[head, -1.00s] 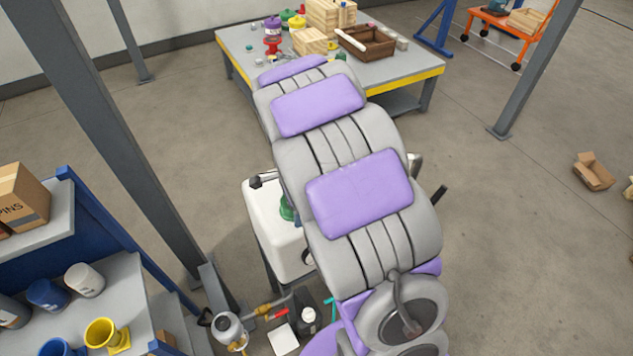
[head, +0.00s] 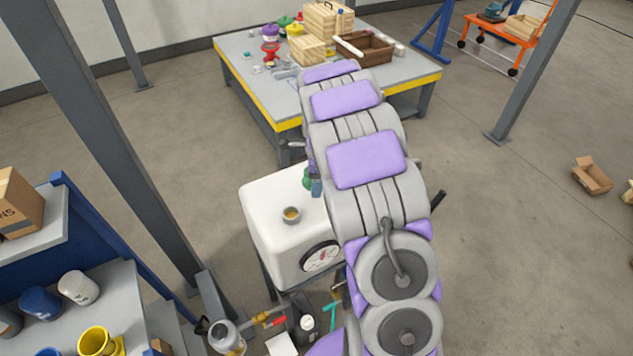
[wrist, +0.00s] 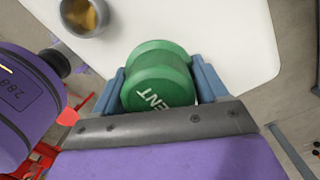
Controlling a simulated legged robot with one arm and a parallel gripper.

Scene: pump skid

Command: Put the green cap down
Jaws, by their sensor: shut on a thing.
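The green cap (wrist: 160,80), with white lettering ending in "ENT", sits between the two blue fingers of my gripper (wrist: 162,88) in the wrist view. My gripper is shut on it, over the white tank top. In the head view a sliver of the green cap (head: 307,179) shows beside my arm, which hides most of the gripper. I cannot tell whether the cap touches the tank. The white tank (head: 270,225) has an open round neck (head: 291,215) with a yellowish inside; the neck also shows at the upper left of the wrist view (wrist: 84,16).
A gauge (head: 321,256) is on the tank's front. Pipes with a red-handled valve (head: 270,320) stand below it. A table (head: 285,105) with wooden boxes and coloured parts is behind. A grey post (head: 120,150) rises at the left. The tank top's left part is clear.

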